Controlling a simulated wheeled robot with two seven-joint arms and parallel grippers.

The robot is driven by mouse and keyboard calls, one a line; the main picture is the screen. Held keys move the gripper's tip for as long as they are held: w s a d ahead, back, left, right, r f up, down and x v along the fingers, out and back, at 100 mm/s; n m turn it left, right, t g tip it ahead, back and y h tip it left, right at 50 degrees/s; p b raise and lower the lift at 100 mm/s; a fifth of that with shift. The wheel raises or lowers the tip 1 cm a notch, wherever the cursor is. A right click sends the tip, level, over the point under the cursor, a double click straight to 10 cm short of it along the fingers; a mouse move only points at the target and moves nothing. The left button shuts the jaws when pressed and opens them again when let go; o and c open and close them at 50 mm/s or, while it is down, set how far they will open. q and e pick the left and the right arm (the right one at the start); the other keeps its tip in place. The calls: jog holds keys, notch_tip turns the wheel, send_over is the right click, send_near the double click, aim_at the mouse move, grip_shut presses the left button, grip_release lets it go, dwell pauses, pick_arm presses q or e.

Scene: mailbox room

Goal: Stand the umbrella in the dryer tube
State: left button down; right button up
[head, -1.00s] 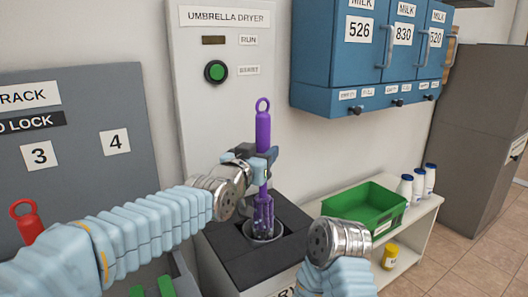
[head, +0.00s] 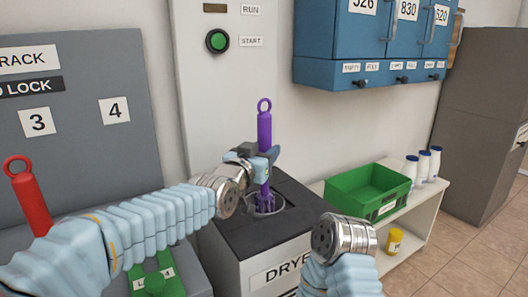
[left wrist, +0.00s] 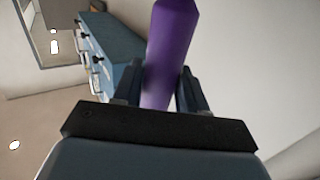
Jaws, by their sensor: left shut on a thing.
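The purple umbrella (head: 264,130) is upright with its ring handle at the top. Its lower end is inside the round dryer tube (head: 279,209) in the top of the dark dryer box (head: 240,233). My left gripper (head: 262,164) is shut on the umbrella's shaft a little above the tube. In the left wrist view the umbrella (left wrist: 172,50) stands between the two fingers (left wrist: 160,92). How deep its tip reaches is hidden. My right arm's metal wrist shows at the lower right; its gripper fingers are not in view.
A dryer panel with a green start button (head: 217,41) rises behind. A green crate (head: 350,191) and white bottles (head: 423,166) stand on a white shelf at right. A blue cabinet (head: 340,73) hangs above. A red umbrella (head: 32,205) stands at the left by the grey rack board (head: 80,130).

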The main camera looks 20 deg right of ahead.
pick_arm(q)
jog(key=c, duration=0.5)
grip_release()
jog(key=shift+c, duration=0.2)
jog(key=v, duration=1.4)
jog(key=shift+d, duration=0.15)
